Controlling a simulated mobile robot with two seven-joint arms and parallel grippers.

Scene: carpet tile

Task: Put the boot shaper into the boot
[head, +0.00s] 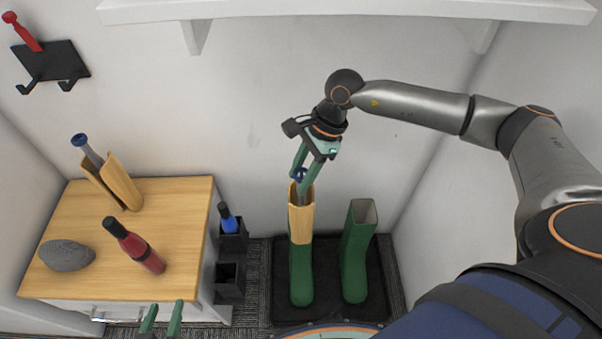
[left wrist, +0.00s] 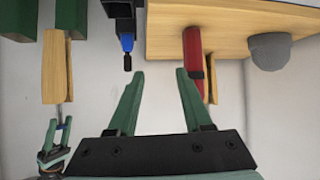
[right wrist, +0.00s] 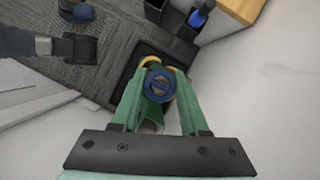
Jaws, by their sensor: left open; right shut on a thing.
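My right gripper (head: 305,172) is shut on the blue knob (right wrist: 157,86) of a wooden boot shaper (head: 301,222). The shaper hangs knob up over the left green boot (head: 301,278) and hides its opening. I cannot tell whether its lower tip is inside. It also shows in the left wrist view (left wrist: 55,70). The second green boot (head: 355,260) stands upright to the right, empty. Another wooden shaper (head: 122,182) with a blue knob stands on the cabinet. My left gripper (head: 162,316) is open and empty, low in the head view in front of the cabinet.
The boots stand on a black tray (head: 335,315). On the cabinet top (head: 185,200) are a red bottle-like item (head: 135,247) and a grey stone-like lump (head: 66,255). A wall hook (head: 50,65) holds a red item.

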